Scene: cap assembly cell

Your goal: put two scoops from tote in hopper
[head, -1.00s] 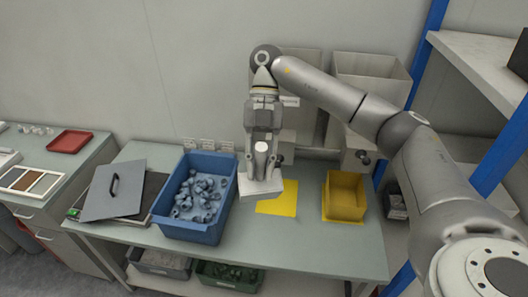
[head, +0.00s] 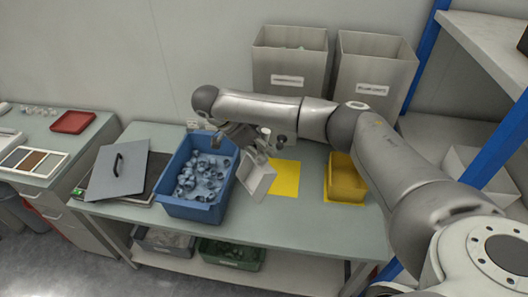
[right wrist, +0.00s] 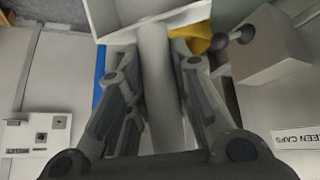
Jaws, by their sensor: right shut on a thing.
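The blue tote (head: 168,205) stands on the bench with several grey-blue caps in it. My right gripper (head: 262,150) is shut on the handle of a white scoop (head: 258,180). The scoop is tilted and hangs just right of the tote, above the bench. In the right wrist view the scoop's handle (right wrist: 155,75) lies between the fingers, with its pan (right wrist: 165,20) at the top. I cannot tell whether the pan holds caps. Two grey hoppers, left (head: 290,70) and right (head: 372,78), stand at the back. My left gripper is not in view.
A yellow mat (head: 286,178) lies right of the scoop, and a yellow bin (head: 346,186) stands further right. A grey lid with a handle (head: 118,172) lies left of the tote. A blue-posted shelf (head: 480,50) bounds the right side. Lower bins (head: 232,254) sit below the bench.

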